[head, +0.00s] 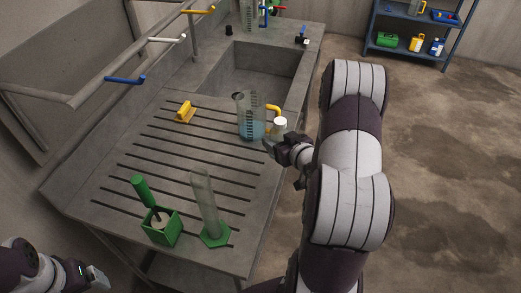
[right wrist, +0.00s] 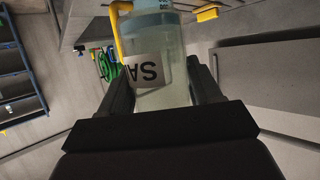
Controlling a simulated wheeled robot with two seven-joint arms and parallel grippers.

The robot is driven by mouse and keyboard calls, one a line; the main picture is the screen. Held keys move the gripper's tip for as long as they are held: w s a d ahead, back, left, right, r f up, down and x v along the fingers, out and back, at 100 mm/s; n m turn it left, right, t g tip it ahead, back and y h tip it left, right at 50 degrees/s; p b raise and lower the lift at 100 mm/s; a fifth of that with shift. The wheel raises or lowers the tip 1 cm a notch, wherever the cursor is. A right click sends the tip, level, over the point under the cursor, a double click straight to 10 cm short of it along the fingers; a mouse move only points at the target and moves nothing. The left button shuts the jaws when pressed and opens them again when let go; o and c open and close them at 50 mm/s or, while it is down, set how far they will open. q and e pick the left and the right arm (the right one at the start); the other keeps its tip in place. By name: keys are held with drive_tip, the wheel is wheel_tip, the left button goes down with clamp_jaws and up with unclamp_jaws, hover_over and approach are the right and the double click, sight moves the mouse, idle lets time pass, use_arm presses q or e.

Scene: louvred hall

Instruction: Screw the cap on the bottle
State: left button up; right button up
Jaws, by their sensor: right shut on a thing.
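My right gripper (head: 275,146) is shut on a small pale bottle (right wrist: 175,85) beside the right edge of the stone sink counter (head: 110,195). In the right wrist view the bottle stands between both fingers (right wrist: 158,88) and carries a white label (right wrist: 148,72) with upside-down dark letters. In the head view its white top (head: 280,123) shows above the fingers; I cannot tell whether that is a cap. No separate cap can be made out. My left arm shows at the bottom left corner; its gripper (head: 97,279) is partly cut off and its jaws are unclear.
A clear jug (head: 250,128) with blue liquid and a yellow handle stands just behind the bottle. A yellow block (head: 184,111), a green brush holder (head: 162,228) and a glass cylinder (head: 205,205) stand on the grooved drainboard. The basin (head: 265,75) lies behind. The drainboard's middle is clear.

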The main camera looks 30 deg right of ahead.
drive_tip(key=shift+s+d+r, duration=0.3)
drive_tip(key=shift+d+r, duration=0.05)
drive_tip(key=shift+d, duration=0.15)
drive_tip(key=shift+s+d+r, duration=0.25)
drive_tip(key=shift+d+r, duration=0.1)
drive_tip(key=shift+d, duration=0.15)
drive_tip(key=o, duration=0.4)
drive_tip(key=c, duration=0.8)
drive_tip(key=shift+o, duration=0.2)
